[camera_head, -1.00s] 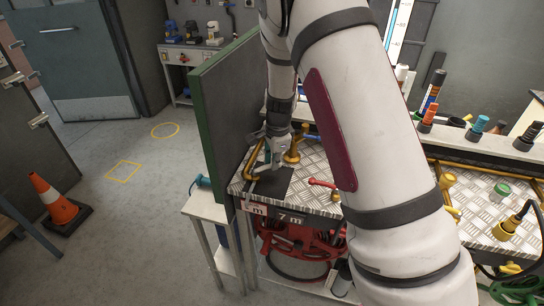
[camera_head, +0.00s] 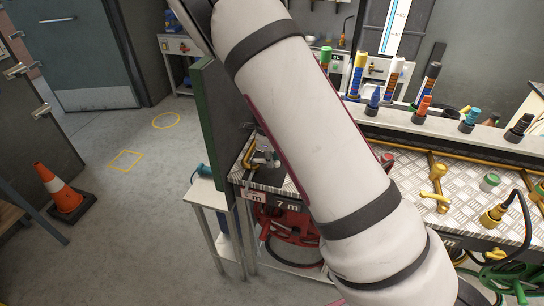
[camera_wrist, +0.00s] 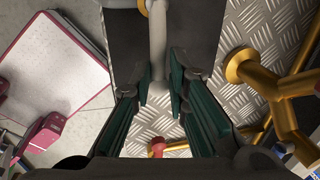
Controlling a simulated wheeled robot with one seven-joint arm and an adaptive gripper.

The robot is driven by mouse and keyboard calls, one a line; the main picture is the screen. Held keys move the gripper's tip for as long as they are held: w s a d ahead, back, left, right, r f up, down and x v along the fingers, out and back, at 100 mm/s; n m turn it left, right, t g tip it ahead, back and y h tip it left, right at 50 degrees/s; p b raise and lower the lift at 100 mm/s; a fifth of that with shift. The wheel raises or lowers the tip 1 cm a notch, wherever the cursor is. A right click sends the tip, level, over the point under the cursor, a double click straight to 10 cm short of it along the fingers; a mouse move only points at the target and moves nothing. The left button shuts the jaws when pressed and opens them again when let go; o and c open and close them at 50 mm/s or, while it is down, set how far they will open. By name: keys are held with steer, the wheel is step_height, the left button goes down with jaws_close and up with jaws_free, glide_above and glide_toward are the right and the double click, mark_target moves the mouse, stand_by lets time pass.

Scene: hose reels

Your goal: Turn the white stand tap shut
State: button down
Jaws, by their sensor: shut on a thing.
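The white stand tap's pale lever (camera_wrist: 157,45) runs down the upper middle of the wrist view, over a dark patch of the bench top. My gripper (camera_wrist: 160,92) has its green-padded fingers on both sides of the lever's end and is shut on it. In the head view my white arm crosses the bench and hides most of my gripper and the tap. A small grey-white piece shows beside the arm there, but I cannot tell whether it is tap or gripper.
A brass branched fitting (camera_wrist: 285,85) stands right of my gripper in the wrist view. A red knob (camera_wrist: 157,147) is below the fingertips. A green-edged panel (camera_head: 212,130) borders the bench's left end. Several brass fittings, including one (camera_head: 434,190), stand on the bench at right.

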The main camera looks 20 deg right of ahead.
steer(key=shift+s, duration=0.15)
stand_by(0.3)
steer(key=c, duration=1.6)
jaws_free()
steer(key=shift+c, duration=0.2)
steer(key=shift+a+r, duration=0.1)
steer(key=shift+r, duration=0.25)
step_height(320, 180, up, 11)
steer(key=s+a, duration=0.1)
steer(key=s, duration=0.1)
steer(key=shift+a, duration=0.15)
steer(key=shift+r, duration=0.1)
